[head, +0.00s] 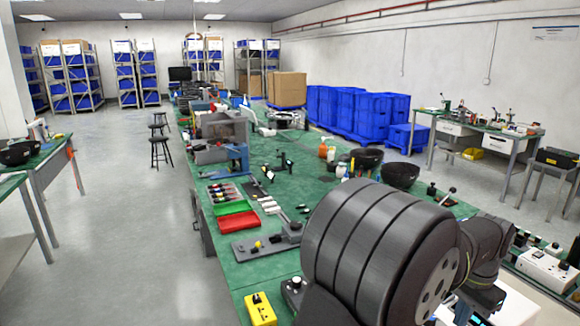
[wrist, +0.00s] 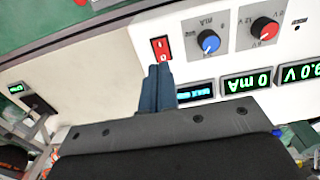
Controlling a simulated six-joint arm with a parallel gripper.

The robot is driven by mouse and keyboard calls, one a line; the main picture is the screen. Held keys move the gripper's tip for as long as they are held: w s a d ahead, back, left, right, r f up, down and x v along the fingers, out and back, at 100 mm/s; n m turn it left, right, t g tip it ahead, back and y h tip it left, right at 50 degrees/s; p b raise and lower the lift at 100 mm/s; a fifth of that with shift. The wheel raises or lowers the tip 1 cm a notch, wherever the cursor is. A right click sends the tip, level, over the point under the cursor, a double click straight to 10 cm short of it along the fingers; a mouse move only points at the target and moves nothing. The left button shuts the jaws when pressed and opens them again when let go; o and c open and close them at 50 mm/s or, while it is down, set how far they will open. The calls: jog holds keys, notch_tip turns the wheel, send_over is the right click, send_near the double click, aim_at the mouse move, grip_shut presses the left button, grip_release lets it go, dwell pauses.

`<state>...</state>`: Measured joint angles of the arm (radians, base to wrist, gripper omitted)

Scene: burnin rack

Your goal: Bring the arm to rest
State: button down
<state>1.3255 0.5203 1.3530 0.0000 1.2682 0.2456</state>
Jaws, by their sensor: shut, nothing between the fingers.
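My gripper (wrist: 158,72) shows in the wrist view, with its two dark blue fingers together and nothing between them. Its tips lie in front of a white power supply panel (wrist: 200,65), just below a red rocker switch (wrist: 160,46) in the picture. I cannot tell whether the tips touch the panel. The panel has a blue knob (wrist: 208,41), a red knob (wrist: 265,28) and lit displays (wrist: 247,80), all upside down in this view. In the head view my arm fills the lower right and the gripper is hidden.
A long green bench (head: 262,212) carries a red tray (head: 238,222), a green tray (head: 233,207), black bowls (head: 400,175) and a yellow box (head: 260,308). A white box with controls (head: 545,264) sits at the right.

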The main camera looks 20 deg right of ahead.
jog(key=d+r+y, duration=0.1)
jog(key=d+r, duration=0.2)
jog(key=r, duration=0.5)
jog(key=shift+d, duration=0.15)
jog(key=c, duration=1.3)
grip_release()
jog(key=shift+c, duration=0.2)
jog(key=o, duration=0.3)
jog(key=shift+w, duration=0.25)
jog(key=o, duration=1)
jog(key=w+a, duration=0.1)
jog(key=w, duration=0.2)
jog(key=w+a, duration=0.1)
jog(key=w, duration=0.2)
jog(key=w+a, duration=0.1)
jog(key=w, duration=0.2)
jog(key=shift+a+f, duration=0.4)
jog(key=shift+o, duration=0.2)
jog(key=w+a+f+h, duration=0.1)
jog(key=w+a+f, duration=0.1)
jog(key=w+a, duration=0.85)
jog(key=w+a+f, duration=0.2)
jog(key=w+a, duration=0.8)
jog(key=w, duration=0.2)
notch_tip(320, 180, down, 9)
jog(key=shift+s+r, duration=0.15)
jog(key=shift+s, duration=0.05)
